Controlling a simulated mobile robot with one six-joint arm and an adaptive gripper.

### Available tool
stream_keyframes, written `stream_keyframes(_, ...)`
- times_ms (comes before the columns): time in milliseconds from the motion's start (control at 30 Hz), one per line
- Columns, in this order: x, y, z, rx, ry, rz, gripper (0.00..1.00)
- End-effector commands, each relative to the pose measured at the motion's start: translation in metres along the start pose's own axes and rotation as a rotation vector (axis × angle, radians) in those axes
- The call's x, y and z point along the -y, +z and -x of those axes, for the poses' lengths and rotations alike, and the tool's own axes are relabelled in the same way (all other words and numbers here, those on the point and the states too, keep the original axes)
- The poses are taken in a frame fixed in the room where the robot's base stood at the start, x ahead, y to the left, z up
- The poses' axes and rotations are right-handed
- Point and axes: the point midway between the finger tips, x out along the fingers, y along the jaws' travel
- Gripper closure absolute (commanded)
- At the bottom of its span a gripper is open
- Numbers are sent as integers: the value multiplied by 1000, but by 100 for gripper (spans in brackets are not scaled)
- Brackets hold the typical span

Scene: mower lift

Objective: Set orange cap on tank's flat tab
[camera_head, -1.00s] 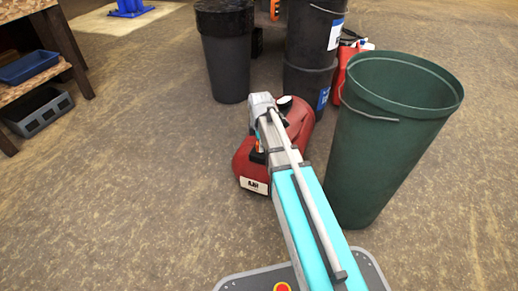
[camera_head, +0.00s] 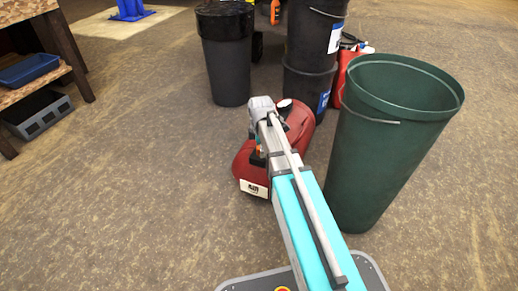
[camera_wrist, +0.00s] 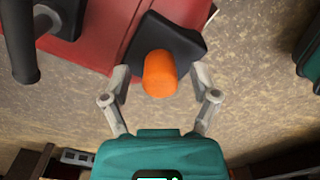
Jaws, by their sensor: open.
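The orange cap (camera_wrist: 160,73) shows in the middle of the wrist view, against a black flat tab (camera_wrist: 188,42) at the edge of the red tank (camera_wrist: 90,38). It appears to stand on the tab, its near end overlapping the tab's lower edge; actual contact cannot be made out. My gripper (camera_wrist: 160,78) is open, one finger on each side of the cap, with gaps visible between the fingers and the cap.
A tall green bin (camera_head: 390,150) stands close to the right of the tank and my arm. Black bins (camera_head: 226,65) (camera_head: 312,45) and a red container (camera_head: 347,70) stand behind. A shelf with a blue tray (camera_head: 28,68) is at left. The floor left of the tank is clear.

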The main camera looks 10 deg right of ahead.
Motion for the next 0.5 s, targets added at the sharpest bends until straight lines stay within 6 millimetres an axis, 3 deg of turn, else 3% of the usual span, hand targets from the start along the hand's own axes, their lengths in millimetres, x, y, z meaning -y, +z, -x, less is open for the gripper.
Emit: stream_keyframes(500,0,0,14,0,0,0,23)
